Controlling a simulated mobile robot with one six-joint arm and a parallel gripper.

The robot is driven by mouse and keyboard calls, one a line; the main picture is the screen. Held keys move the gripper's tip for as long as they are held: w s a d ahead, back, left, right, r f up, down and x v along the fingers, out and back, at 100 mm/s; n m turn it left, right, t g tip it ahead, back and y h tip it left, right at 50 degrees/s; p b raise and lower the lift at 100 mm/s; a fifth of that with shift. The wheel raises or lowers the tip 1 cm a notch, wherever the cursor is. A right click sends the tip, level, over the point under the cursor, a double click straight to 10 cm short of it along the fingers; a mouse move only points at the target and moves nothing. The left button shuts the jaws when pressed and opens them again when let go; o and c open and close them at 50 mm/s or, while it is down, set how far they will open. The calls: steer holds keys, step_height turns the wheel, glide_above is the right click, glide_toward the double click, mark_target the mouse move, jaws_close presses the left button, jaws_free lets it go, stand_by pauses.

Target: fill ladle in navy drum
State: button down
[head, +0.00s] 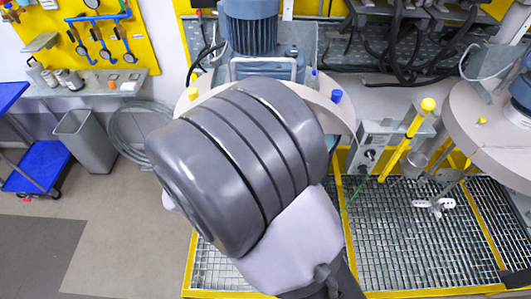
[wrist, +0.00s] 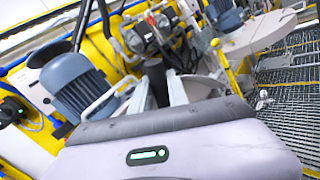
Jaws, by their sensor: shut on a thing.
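My gripper (wrist: 158,86) shows at the lower middle of the wrist view, with its two grey fingers shut on a dark upright piece. I take this to be the ladle's handle, but its bowl is hidden. In the head view my large grey arm link covers the gripper and whatever it holds. A pale round lid (head: 341,116) with a blue motor (head: 252,28) shows behind the arm link. The body under that lid is hidden, and I cannot make out a navy drum.
A second pale lid (head: 470,128) stands at the right. A yellow bar with a round knob (head: 428,104) rises between the lids, beside a control box (head: 371,150). Metal grating (head: 400,250) covers the floor there. A grey bin (head: 86,140) and blue cart (head: 38,165) stand left.

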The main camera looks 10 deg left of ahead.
steer(key=shift+n+t+h, duration=0.3)
steer(key=shift+n+t, duration=0.5)
steer(key=shift+n, duration=0.1)
steer(key=a, duration=0.1)
steer(key=s+a+p, duration=0.1)
steer(key=a, duration=0.1)
steer(key=a+p, duration=0.1)
steer(key=a, duration=0.1)
steer(key=shift+s+r, duration=0.15)
steer(key=shift+r, duration=0.1)
steer(key=w+d+m+g+y, duration=0.1)
steer(key=w+d+m+g, duration=0.1)
steer(key=d, duration=0.6)
steer(key=shift+f+m+b, duration=0.35)
steer(key=shift+f+m, duration=0.05)
steer(key=shift+m, duration=0.1)
steer(key=shift+d, duration=0.1)
stand_by(0.5)
step_height(320, 180, up, 7)
steer(key=p, duration=0.5)
steer(key=shift+p, duration=0.35)
steer(key=shift+s, duration=0.1)
